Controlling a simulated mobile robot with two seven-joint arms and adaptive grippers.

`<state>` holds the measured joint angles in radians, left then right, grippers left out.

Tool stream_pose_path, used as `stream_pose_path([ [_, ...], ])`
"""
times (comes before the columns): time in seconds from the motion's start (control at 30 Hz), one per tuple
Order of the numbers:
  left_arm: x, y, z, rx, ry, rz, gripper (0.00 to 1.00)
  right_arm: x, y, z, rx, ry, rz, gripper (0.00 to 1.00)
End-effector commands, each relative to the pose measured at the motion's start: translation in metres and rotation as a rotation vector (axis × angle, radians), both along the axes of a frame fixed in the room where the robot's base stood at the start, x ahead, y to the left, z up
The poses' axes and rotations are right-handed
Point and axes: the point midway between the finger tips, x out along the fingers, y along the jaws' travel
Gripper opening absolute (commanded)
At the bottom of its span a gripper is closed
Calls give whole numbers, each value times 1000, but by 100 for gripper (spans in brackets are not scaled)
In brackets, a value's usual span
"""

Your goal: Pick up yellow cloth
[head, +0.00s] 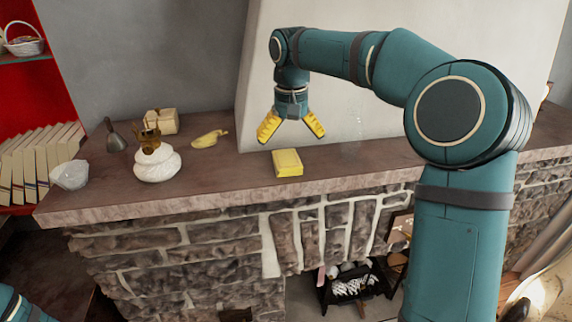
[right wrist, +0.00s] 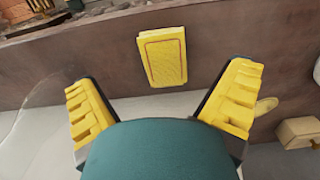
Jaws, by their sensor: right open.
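The yellow cloth (head: 287,162) is a folded, flat rectangular block lying on the stone mantel shelf (head: 235,172), near its front edge. In the right wrist view the cloth (right wrist: 163,56) lies ahead of the fingers, about midway between them, with a thin outline on its top. My right gripper (head: 292,138) points down above the shelf, just behind and above the cloth. Its yellow fingers are spread wide, with nothing between them, and they look apart from the cloth. Only a bit of my left arm shows at the bottom left corner; its gripper is out of view.
A pale wall (head: 375,110) rises behind. Shelf right of the cloth looks clear.

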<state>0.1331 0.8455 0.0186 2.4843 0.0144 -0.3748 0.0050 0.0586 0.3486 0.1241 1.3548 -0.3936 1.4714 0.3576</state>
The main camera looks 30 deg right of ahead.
Motion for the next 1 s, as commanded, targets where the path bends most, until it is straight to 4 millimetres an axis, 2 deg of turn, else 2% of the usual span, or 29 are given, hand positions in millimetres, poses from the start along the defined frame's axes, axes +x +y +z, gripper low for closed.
stream_pose_path([
  [0.1,0,0,-5,1,0,0,97,0,-1,-18,-1,0,0,100],
  [0.37,0,0,-7,1,-1,0,97,2,0,-35,-1,0,0,100],
  [0.63,0,-1,-14,2,0,-1,97,7,1,-72,1,2,0,100],
  [0.97,0,-1,-15,2,0,-1,97,7,1,-79,1,-1,0,100],
  [1.0,0,-1,-15,2,0,-1,97,7,1,-79,1,-1,0,89],
])
